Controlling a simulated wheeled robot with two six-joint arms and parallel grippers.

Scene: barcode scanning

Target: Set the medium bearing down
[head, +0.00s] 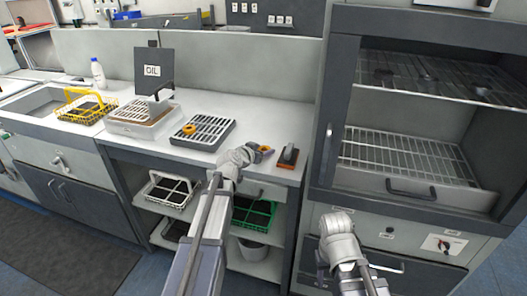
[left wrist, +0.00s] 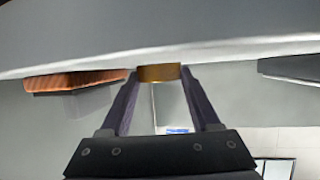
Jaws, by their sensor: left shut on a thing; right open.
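My left gripper (head: 259,149) is over the right part of the counter, near its front edge. It is shut on the medium bearing (head: 265,149), an orange-brass ring; the left wrist view shows the bearing (left wrist: 158,72) between my left fingertips (left wrist: 159,80). The bearing is at or very close to the counter top; I cannot tell whether it touches. Another orange ring (head: 188,129) lies on the dark slotted tray (head: 211,136) to the left. My right arm's wrist shows in front of the cabinet; its fingers are hidden.
A dark block with an orange-brown part (head: 289,156) lies right of the bearing; it also shows in the left wrist view (left wrist: 80,80). An OIL sign (head: 152,68) stands behind a slotted bath (head: 142,120). A yellow basket (head: 87,108) is at the sink. A tall cabinet (head: 335,120) stands right.

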